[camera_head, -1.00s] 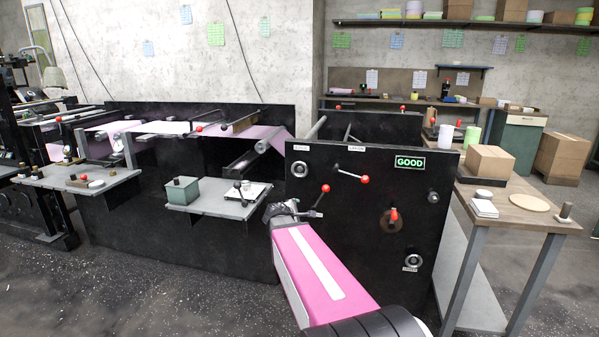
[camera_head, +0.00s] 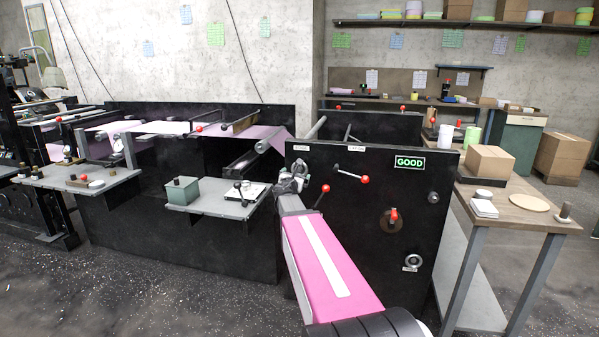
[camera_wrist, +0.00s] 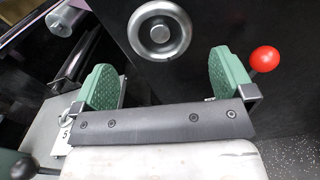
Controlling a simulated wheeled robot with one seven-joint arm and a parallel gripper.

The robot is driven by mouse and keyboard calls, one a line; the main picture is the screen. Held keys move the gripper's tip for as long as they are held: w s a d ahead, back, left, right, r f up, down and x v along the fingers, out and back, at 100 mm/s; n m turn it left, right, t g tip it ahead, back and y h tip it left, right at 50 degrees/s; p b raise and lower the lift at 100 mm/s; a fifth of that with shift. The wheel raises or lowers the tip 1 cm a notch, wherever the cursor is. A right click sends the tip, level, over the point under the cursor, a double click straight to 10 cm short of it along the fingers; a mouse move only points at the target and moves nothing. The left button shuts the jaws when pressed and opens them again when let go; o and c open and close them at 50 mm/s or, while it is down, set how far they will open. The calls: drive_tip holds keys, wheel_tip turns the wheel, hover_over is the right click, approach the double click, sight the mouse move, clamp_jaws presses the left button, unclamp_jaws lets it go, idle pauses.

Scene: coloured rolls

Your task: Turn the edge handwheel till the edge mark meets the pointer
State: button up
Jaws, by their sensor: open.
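A silver handwheel (camera_wrist: 159,32) shows at the top of the wrist view, on a black panel (camera_head: 370,220). In the head view it is largely hidden behind my gripper (camera_head: 293,180), at the panel's upper left under a small label (camera_head: 304,147). In the wrist view my gripper (camera_wrist: 165,80) is open and empty. Its green pads stand left and right, with the wheel ahead and between them in the picture, apart from both. I cannot make out the edge mark or pointer.
A red-knobbed lever (camera_wrist: 264,59) stands close by my right finger in the wrist view. Another red-knobbed lever (camera_head: 350,175) is right of my gripper. A grey shelf (camera_head: 215,207) with a green box (camera_head: 182,191) is at left.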

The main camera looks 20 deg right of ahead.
sight(299, 170)
drive_tip(key=x, duration=0.7)
drive_tip(key=c, duration=0.8)
